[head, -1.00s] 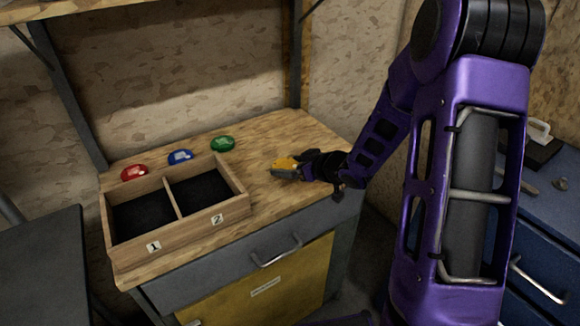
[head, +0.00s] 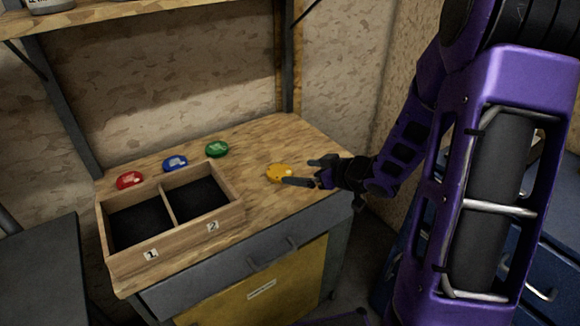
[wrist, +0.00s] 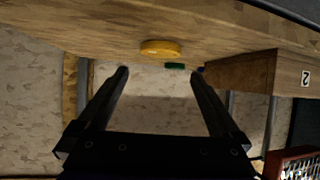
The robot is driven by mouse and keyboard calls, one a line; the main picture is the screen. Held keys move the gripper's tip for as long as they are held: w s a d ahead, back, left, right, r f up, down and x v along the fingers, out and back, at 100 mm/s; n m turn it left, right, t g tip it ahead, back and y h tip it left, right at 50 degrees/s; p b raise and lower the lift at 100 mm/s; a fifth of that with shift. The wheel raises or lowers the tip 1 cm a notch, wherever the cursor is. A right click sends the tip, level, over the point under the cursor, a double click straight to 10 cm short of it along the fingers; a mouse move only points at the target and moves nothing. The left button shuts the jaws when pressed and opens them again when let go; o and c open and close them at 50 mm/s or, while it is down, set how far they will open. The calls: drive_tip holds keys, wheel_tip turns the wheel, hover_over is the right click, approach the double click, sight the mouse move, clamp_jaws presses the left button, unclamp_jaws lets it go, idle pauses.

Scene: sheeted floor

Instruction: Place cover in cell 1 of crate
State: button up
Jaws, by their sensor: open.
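A round yellow cover (head: 278,173) lies on the wooden bench top, right of the crate; it also shows in the wrist view (wrist: 162,49). The wooden crate (head: 183,240) has two dark-floored cells, labelled 1 on the left and 2 on the right; both look empty. Part of the crate shows in the wrist view (wrist: 245,73). My gripper (head: 299,172) is open and empty, just right of the yellow cover. In the wrist view its fingers (wrist: 160,71) point toward the cover, which sits beyond the fingertips. Red (head: 130,180), blue (head: 175,163) and green (head: 217,149) round pieces lie behind the crate.
The bench top (head: 270,135) is clear behind the yellow cover. A wall and shelf posts stand behind the bench. A dark grey surface (head: 40,270) is at the left, and a blue cabinet (head: 545,265) is at the right.

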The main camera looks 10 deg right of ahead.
drive_tip(key=w+d+r+h, duration=0.1)
drive_tip(key=w+d, duration=0.1)
drive_tip(key=w+d+r+h+p, duration=0.1)
drive_tip(key=w+d+h, duration=0.1)
drive_tip(key=d, duration=0.1)
drive_tip(key=w+d+h+p, duration=0.1)
drive_tip(key=w+d+h, duration=0.1)
drive_tip(key=d, duration=0.1)
drive_tip(key=shift+d+r, duration=0.25)
drive_tip(key=shift+r, duration=0.15)
drive_tip(key=w+d+r+m+g+h+p, duration=0.1)
drive_tip(key=w+d+r+h, duration=0.1)
drive_tip(key=w+h, duration=0.1)
wheel_tip(320, 180, up, 9)
drive_tip(key=g+y+p, duration=0.1)
drive_tip(key=g+p, duration=0.3)
drive_tip(key=g, duration=0.5)
hover_over(279, 170)
drive_tip(key=shift+n, duration=0.4)
drive_tip(key=f, duration=0.8)
drive_tip(key=f+b, duration=0.1)
drive_tip(key=f, duration=0.3)
drive_tip(key=shift+s+d, duration=0.2)
drive_tip(key=shift+s, duration=0.05)
drive_tip(key=shift+w+a+f, duration=0.1)
drive_tip(key=shift+f, duration=1.25)
drive_tip(key=shift+w+a+f, duration=0.1)
drive_tip(key=shift+f, duration=1.2)
drive_tip(key=c, duration=1.5)
